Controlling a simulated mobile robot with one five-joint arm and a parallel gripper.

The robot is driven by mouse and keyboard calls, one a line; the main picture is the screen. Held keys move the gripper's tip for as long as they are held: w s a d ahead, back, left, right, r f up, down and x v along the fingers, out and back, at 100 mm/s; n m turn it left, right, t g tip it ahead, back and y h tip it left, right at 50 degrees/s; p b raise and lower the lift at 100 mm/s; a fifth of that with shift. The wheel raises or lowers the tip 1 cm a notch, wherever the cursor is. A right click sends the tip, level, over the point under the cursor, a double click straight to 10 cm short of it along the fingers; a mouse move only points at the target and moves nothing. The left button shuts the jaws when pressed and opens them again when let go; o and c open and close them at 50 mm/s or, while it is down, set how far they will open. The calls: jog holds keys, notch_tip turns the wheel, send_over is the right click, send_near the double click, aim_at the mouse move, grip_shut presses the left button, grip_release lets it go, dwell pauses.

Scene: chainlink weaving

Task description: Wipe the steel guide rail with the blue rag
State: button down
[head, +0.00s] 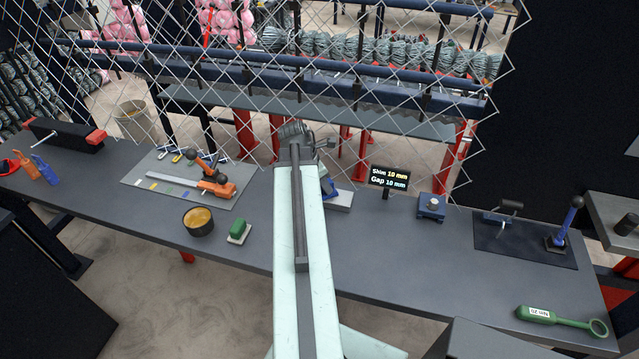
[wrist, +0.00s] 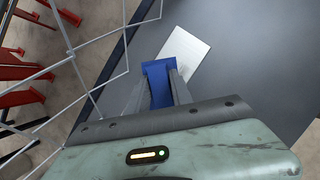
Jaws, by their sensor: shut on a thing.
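My gripper (wrist: 158,82) is shut on the blue rag (wrist: 159,88), which shows between its two grey fingers in the wrist view. The rag is close to a pale flat block (wrist: 184,55) on the bench, also seen in the head view (head: 339,201). I cannot tell whether they touch. A long grey metal beam (head: 230,99) runs behind the mesh; I cannot tell whether it is the steel guide rail.
Wire mesh (head: 400,60) hangs along the bench's back edge, close to my gripper. A green block (head: 239,230), an amber-filled bowl (head: 198,221) and a tool mat (head: 160,195) lie left. A small display (head: 389,178) and blue block (head: 431,207) stand right.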

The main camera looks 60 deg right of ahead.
jog(key=shift+s+d, duration=0.15)
jog(key=shift+s, duration=1.05)
jog(key=shift+s+d, duration=0.15)
jog(key=shift+s, duration=1)
